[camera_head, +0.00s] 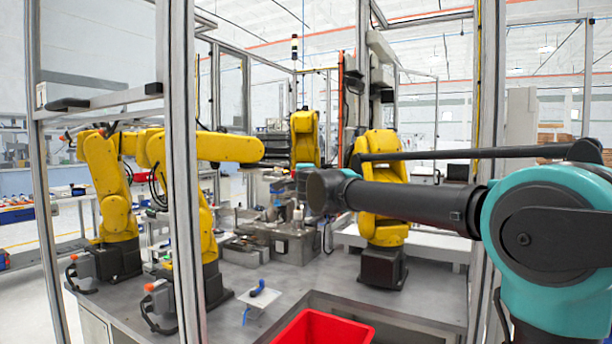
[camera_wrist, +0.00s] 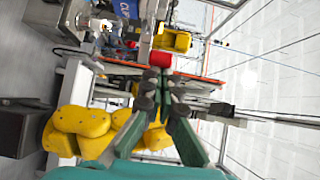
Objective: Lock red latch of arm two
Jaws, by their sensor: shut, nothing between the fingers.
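Several yellow robot arms stand on the grey bench in the head view: two at the left (camera_head: 117,215) (camera_head: 187,200), one at the back (camera_head: 305,140) and one at the centre right (camera_head: 383,195). I cannot tell which is arm two. Small orange-red parts (camera_head: 148,287) show on grey connectors by the left arms' bases; I cannot tell whether one is the latch. In the wrist view my gripper (camera_wrist: 161,76) is shut and empty. A red block-like part (camera_wrist: 160,59) appears just beyond its fingertips; contact is unclear. The fingers are hidden in the head view.
A red bin (camera_head: 322,328) sits in the bench's front opening. A white plate with a blue part (camera_head: 258,293) lies left of it. Metal frame posts (camera_head: 182,170) cross the view at left and right. Grey fixtures (camera_head: 283,240) crowd the bench's middle.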

